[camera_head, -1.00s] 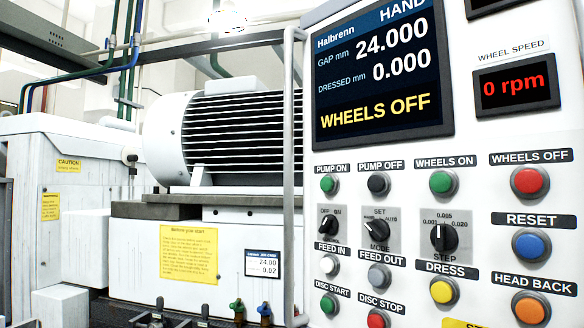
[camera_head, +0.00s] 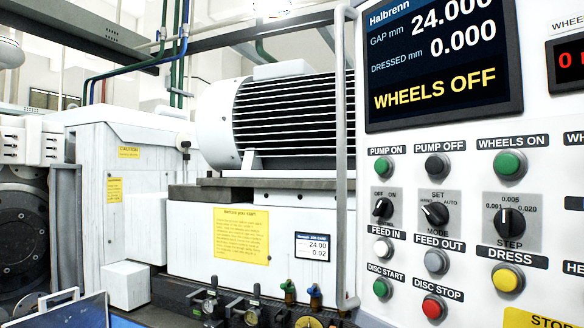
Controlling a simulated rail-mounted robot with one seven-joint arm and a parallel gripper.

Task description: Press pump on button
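The green pump on button (camera_head: 383,166) is at the upper left of the white control panel (camera_head: 470,165), under the label "PUMP ON". The black pump off button (camera_head: 437,165) is to its right, and the green wheels on button (camera_head: 509,164) is further right. A black rotary switch (camera_head: 383,208) is just below the pump on button. The display (camera_head: 440,60) reads "WHEELS OFF", gap 24.000 and dressed 0.000. My gripper is not in view.
A vertical grey rail (camera_head: 341,160) runs along the panel's left edge. A ribbed white motor (camera_head: 280,115) stands behind it. Small valves (camera_head: 288,290) and levers (camera_head: 210,303) sit low in the middle. A yellow notice (camera_head: 241,236) is on the machine front.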

